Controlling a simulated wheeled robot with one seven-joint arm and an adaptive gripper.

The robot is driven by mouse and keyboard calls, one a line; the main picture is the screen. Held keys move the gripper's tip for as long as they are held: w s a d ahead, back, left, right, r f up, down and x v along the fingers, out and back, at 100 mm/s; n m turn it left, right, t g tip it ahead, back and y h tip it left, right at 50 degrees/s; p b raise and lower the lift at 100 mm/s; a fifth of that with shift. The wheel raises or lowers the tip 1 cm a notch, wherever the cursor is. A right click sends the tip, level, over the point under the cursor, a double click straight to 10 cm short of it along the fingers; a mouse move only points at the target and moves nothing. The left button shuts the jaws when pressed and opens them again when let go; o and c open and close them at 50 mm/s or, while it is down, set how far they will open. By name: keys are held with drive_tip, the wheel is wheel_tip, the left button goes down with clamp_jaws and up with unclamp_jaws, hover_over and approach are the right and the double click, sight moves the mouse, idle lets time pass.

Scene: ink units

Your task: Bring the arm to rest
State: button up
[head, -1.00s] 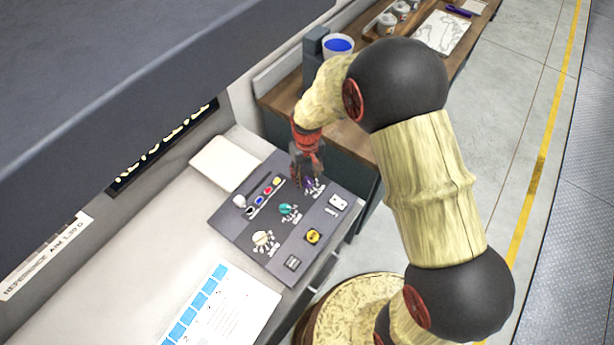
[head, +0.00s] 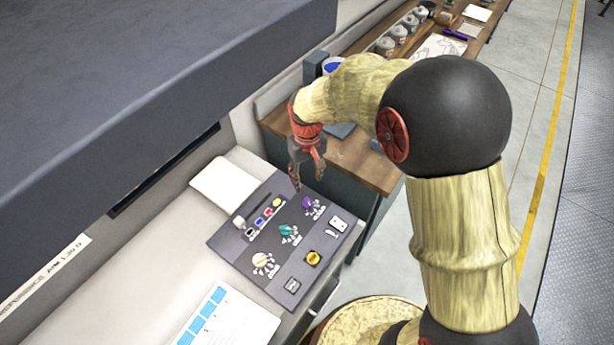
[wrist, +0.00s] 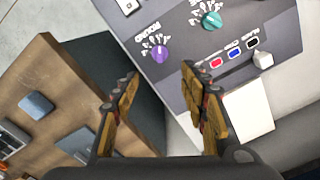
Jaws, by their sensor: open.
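My gripper (head: 308,176) is open and empty, raised above the back edge of the grey control panel (head: 238,262). In the wrist view my gripper (wrist: 160,95) shows its two fingers spread apart with nothing between the tips. The panel carries a purple knob (head: 307,203), a teal knob (head: 286,231) and a cream knob (head: 260,261). The purple knob also shows in the wrist view (wrist: 159,54), beyond the fingertips and apart from them. My arm reaches over from the right, its elbow high.
A wooden bench (head: 375,172) with several grey pots and a blue-topped container (head: 332,66) stands behind the panel. A white pad (head: 224,184) and a printed sheet (head: 228,318) lie beside the panel. A dark overhanging cabinet (head: 150,80) fills the upper left. Open floor lies right.

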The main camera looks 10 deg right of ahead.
drive_tip(key=s+d+r+m+t+b, duration=0.1)
drive_tip(key=s+d+r+b, duration=0.4)
drive_tip(key=s, duration=0.6)
drive_tip(key=s+d+r+m+t+b, duration=0.2)
drive_tip(key=s+d+r+t+b, duration=0.2)
drive_tip(key=s+r, duration=0.3)
drive_tip(key=s+d+b, duration=0.1)
drive_tip(key=s, duration=0.4)
drive_tip(key=shift+d+r+t+b, duration=0.15)
drive_tip(key=shift+d+t+b, duration=0.15)
drive_tip(key=shift+b, duration=0.1)
